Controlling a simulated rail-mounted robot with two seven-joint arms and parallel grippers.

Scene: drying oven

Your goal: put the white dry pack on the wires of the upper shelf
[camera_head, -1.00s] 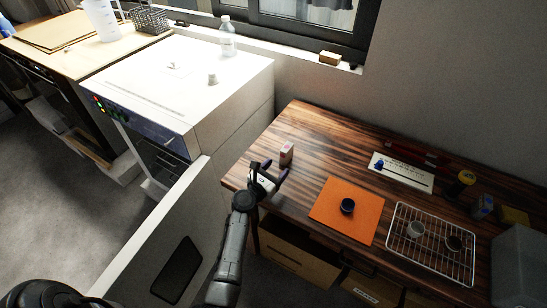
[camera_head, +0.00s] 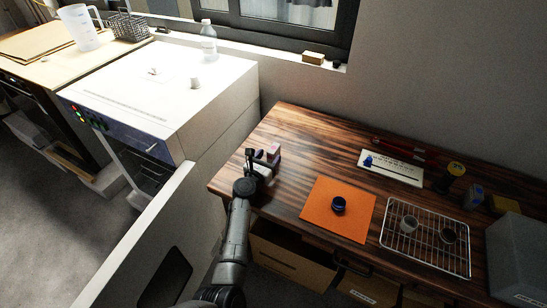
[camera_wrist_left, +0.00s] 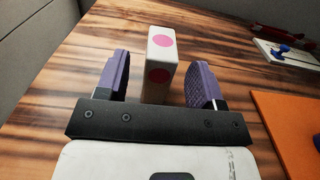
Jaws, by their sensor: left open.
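The white dry pack (camera_head: 274,153), a small upright box with pink dots, stands on the wooden table near its left end. In the left wrist view the pack (camera_wrist_left: 160,62) stands between the two purple fingers, with a gap on each side. My left gripper (camera_head: 263,158) is open around its near part and not closed on it. The white drying oven (camera_head: 165,90) stands to the left, with its door (camera_head: 140,240) swung open towards me. My right gripper is not in view.
An orange mat (camera_head: 320,220) with a dark blue round container (camera_head: 338,204) lies right of the pack. A wire rack (camera_head: 392,245) holds two small cups. A grey box (camera_head: 515,260) stands at the right end. The oven door's edge rises left of my arm.

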